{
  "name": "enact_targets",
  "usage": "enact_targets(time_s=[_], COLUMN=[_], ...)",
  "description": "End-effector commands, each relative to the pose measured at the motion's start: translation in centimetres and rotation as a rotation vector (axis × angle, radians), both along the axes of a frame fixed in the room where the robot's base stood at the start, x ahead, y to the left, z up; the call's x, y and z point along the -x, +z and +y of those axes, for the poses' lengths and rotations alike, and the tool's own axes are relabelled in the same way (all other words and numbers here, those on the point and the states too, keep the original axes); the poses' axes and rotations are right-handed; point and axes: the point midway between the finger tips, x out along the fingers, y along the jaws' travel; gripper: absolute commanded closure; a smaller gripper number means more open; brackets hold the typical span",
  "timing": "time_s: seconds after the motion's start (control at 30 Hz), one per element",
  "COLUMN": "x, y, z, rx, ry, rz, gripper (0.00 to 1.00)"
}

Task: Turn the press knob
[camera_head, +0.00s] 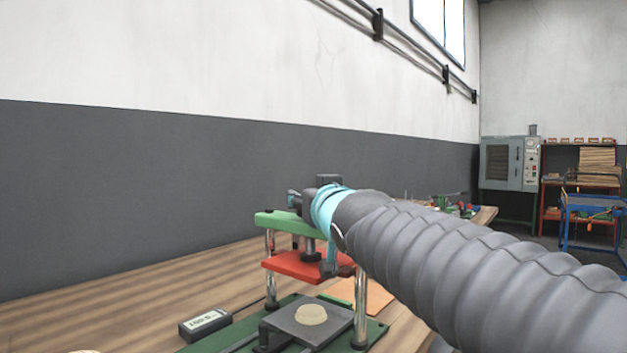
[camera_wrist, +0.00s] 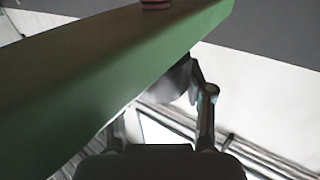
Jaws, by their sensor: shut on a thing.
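The press has a green top bar (camera_head: 277,222), a red plate (camera_head: 295,265) under it and shiny posts. My arm reaches in from the right. Its cyan-ringed wrist hides the right part of the top bar and most of my gripper in the head view. In the wrist view the green bar crosses close in front. My gripper (camera_wrist: 165,98) is beside it, shut on a dark grey rounded thing (camera_wrist: 172,86), which looks like the press knob. The bar partly hides the knob and fingertips. The knob's turn angle cannot be told.
A pale round piece (camera_head: 311,314) rests on the grey lower plate (camera_head: 332,318) of the press. A small dark meter (camera_head: 205,324) sits left on the wooden table (camera_head: 120,300). An orange sheet (camera_head: 374,299) lies behind the press. A grey cabinet (camera_head: 502,163) stands far right.

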Motion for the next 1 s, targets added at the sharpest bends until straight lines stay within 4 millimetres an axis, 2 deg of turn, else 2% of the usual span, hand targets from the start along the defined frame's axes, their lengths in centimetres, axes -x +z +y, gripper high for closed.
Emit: enact_targets(time_s=[0.57, 0.6, 0.7, 1.0], x=[0.03, 0.02, 0.0, 0.04], y=[-0.26, -0.26, -0.19, -0.02], z=[-0.39, -0.44, -0.53, -0.67], rx=[-0.004, -0.004, -0.003, -0.004], ry=[-0.001, -0.002, -0.004, -0.006], rz=[0.002, 0.002, 0.001, -0.002], gripper=[0.83, 0.43, 0.22, 0.22])
